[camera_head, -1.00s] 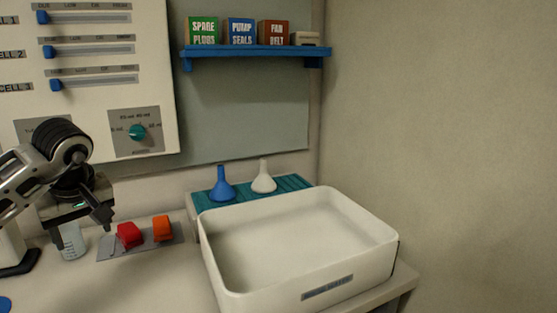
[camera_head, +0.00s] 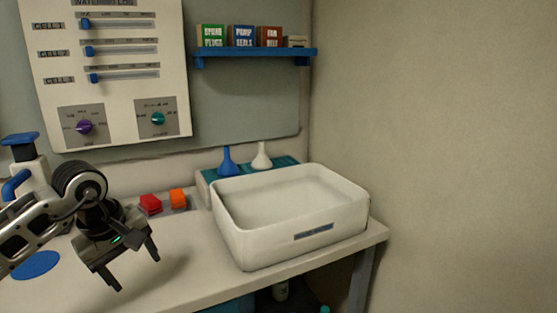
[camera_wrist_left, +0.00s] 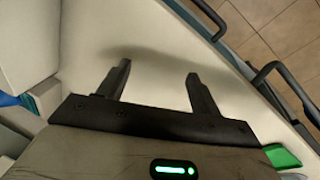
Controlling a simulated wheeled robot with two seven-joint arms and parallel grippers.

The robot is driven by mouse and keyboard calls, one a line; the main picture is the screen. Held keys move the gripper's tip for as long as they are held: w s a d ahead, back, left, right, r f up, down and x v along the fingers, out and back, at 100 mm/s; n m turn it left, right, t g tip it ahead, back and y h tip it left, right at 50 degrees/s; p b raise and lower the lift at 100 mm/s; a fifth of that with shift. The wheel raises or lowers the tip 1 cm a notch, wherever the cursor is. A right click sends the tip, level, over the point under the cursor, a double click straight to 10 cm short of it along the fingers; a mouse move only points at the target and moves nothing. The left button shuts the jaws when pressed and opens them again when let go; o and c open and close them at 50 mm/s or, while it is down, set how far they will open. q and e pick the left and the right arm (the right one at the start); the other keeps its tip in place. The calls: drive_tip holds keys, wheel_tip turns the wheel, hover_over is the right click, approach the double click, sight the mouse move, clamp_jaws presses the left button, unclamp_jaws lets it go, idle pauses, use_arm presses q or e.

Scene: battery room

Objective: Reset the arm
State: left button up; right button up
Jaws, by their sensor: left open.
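My left gripper (camera_head: 136,270) is above the front part of the bench, left of the white tray. Its two fingers are apart with nothing between them. In the left wrist view the open fingers (camera_wrist_left: 157,88) hang over bare bench top, with the bench edge and tiled floor beyond to the right. My right gripper is in neither view now.
A white tray (camera_head: 243,251) stands on the bench (camera_head: 200,285) at right. Behind it are a blue funnel (camera_head: 227,166) and a white funnel (camera_head: 262,160). A red clip (camera_head: 150,204) and an orange clip (camera_head: 178,198) lie left of it. A blue disc (camera_head: 36,265) lies at left.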

use_arm(q)
drive_tip(key=s+d+f+n+g+h, duration=0.1)
drive_tip(key=s+d+f+h, duration=0.15)
drive_tip(key=d, duration=0.35)
drive_tip(key=s+d+f+n+h, duration=0.1)
drive_tip(key=s+d+h, duration=0.1)
drive_tip(key=d+h, duration=0.3)
drive_tip(key=s+d+f+n+g+h, duration=0.1)
drive_tip(key=s+d+n+h, duration=0.1)
drive_tip(key=d, duration=0.6)
drive_tip(key=s+d+r+n+t+h, duration=0.1)
drive_tip(key=d+r+n+t+h, duration=0.25)
drive_tip(key=n, duration=0.55)
drive_tip(key=s+d+r+n+t+h, duration=0.25)
drive_tip(key=n+t+h, duration=0.2)
drive_tip(key=n, duration=0.35)
drive_tip(key=a+f+n+t+y, duration=0.4)
drive_tip(key=f+n+y, duration=0.2)
drive_tip(key=n, duration=0.8)
drive_tip(key=a+f+n+t+y, duration=0.4)
drive_tip(key=f+n+y, duration=0.15)
drive_tip(key=n, duration=0.85)
drive_tip(key=s+a+f+n+g+y, duration=0.2)
drive_tip(key=s+f+n+g, duration=0.4)
drive_tip(key=s+f+n, duration=0.3)
wheel_tip(320, 180, down, 3)
drive_tip(key=shift+s+r+n+y, duration=0.15)
drive_tip(key=shift+s+n+y, duration=0.2)
drive_tip(key=shift+n+y, duration=0.45)
drive_tip(key=shift+a, duration=0.1)
